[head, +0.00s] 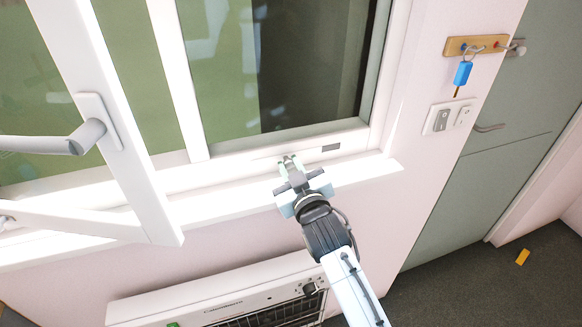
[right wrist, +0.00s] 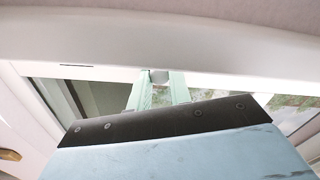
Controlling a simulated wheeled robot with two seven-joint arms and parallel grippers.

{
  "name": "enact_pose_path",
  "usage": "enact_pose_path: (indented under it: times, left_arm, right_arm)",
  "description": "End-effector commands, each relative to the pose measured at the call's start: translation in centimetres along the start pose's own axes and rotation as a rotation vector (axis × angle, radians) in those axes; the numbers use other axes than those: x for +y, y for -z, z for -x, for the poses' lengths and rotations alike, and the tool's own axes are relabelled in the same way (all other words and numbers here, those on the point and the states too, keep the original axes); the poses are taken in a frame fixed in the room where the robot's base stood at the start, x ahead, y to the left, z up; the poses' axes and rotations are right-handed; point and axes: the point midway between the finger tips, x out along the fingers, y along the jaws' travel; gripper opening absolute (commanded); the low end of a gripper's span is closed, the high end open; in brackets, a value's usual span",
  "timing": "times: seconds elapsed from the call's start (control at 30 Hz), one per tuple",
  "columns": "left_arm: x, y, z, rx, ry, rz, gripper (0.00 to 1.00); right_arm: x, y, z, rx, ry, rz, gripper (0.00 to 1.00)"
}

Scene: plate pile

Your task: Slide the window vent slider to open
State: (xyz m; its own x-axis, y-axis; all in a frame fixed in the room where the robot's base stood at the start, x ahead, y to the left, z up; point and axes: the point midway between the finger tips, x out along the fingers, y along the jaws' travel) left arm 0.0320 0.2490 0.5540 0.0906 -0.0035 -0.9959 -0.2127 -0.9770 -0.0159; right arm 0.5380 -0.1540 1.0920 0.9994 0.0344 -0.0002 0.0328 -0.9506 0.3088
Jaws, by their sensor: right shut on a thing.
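The window's lower frame bar (head: 265,158) carries a short dark vent slot (head: 331,148). The slot also shows in the right wrist view (right wrist: 78,65). My right gripper (head: 288,160) is at this bar, just left of the slot in the head view. Its pale green fingers (right wrist: 157,88) are shut on a small light knob (right wrist: 159,76), the vent slider. The fingers cover much of the knob. My left gripper is not in view.
An open window sash (head: 115,130) with a lever handle (head: 85,138) juts in at left. The sill (head: 365,168) runs below the frame, above a white heater (head: 225,296). A key rack (head: 475,45) with a blue-tagged key (head: 463,73) and switches (head: 441,120) are at right.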

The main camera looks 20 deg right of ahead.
Motion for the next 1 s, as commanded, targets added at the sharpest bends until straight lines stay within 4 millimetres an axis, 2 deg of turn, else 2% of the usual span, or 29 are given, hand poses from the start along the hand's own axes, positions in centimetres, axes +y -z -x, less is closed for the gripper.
enact_pose_path:
  times: [0.13,0.4,0.73,0.77,0.93,1.0]
  left_arm:
    - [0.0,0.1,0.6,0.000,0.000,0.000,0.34]
    - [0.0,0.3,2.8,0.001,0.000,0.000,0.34]
    - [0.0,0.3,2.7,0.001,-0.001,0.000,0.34]
    - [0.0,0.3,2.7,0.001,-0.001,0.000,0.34]
    - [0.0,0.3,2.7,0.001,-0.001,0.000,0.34]
    - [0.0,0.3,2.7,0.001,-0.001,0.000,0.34]
  right_arm:
    - [0.8,-0.1,0.0,-0.001,0.000,0.004,0.00]
    - [4.8,-1.3,0.0,-0.002,-0.001,0.003,0.00]
    - [5.4,-1.7,0.0,-0.001,-0.004,0.002,0.00]
    - [5.4,-1.7,0.0,-0.001,-0.004,0.002,0.21]
    - [5.3,-1.7,0.0,-0.001,-0.003,0.002,0.43]
    - [5.3,-1.7,0.0,-0.001,-0.002,0.001,0.43]
